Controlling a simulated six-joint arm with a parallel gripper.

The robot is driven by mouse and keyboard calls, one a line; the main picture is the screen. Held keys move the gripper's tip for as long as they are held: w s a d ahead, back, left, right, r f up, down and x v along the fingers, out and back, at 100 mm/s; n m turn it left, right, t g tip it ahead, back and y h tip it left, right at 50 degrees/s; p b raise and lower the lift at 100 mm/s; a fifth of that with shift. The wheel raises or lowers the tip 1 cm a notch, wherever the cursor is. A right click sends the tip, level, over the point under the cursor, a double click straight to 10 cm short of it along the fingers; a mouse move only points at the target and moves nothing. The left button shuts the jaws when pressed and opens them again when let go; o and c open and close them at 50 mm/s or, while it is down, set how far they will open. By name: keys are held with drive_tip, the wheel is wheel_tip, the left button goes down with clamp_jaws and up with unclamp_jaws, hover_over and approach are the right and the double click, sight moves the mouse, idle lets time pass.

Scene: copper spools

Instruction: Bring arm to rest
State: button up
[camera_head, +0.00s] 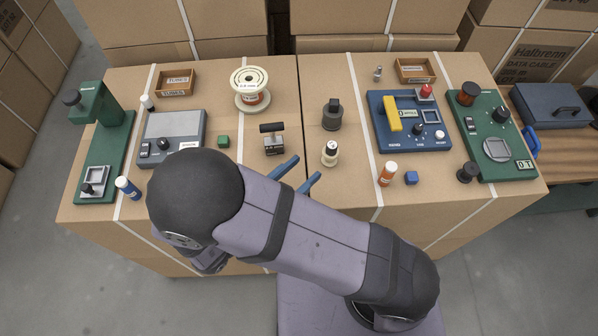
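My arm crosses the front middle of the picture, with a dark rounded joint at the left and its base at the lower right. My gripper (299,176) is mostly hidden behind the upper link. Only two blue fingers show past the link's far edge, over the front part of the cardboard top. The fingers stand apart with bare cardboard between them, and nothing shows held.
The cardboard tops (290,90) carry a copper spool (251,90), a grey scale (172,137), a green press (105,130), a blue device (408,122) and a green device (492,135). A white-topped bottle (330,153) and a black-handled stamp (273,139) stand near the fingers.

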idle(0.4)
